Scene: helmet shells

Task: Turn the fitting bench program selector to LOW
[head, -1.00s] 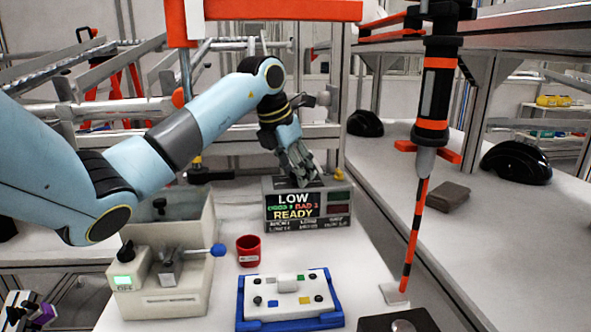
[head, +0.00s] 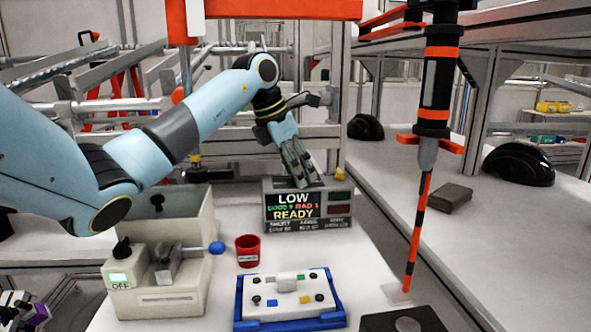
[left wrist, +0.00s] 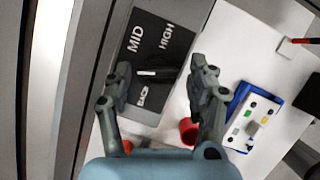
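The fitting bench selector unit (head: 308,222) is a grey box at the back of the table. Its screen reads LOW and READY. In the left wrist view its dark top panel (left wrist: 176,38) shows the labels MID and HIGH, and a third small label is hard to read. A dark selector knob (left wrist: 154,73) lies on that panel. My left gripper (head: 304,184) is just above the box, pointing down. In the left wrist view the left gripper (left wrist: 163,82) has its fingers apart, one on each side of the knob, with gaps. My right gripper is not in view.
A red cup (head: 248,250) and a blue tray (head: 240,300) with a white block stand in front. A beige machine (head: 165,295) marked OFF is at left. A striped orange-black tool (head: 421,215) hangs at right. Black helmet shells (head: 518,164) lie on the right bench.

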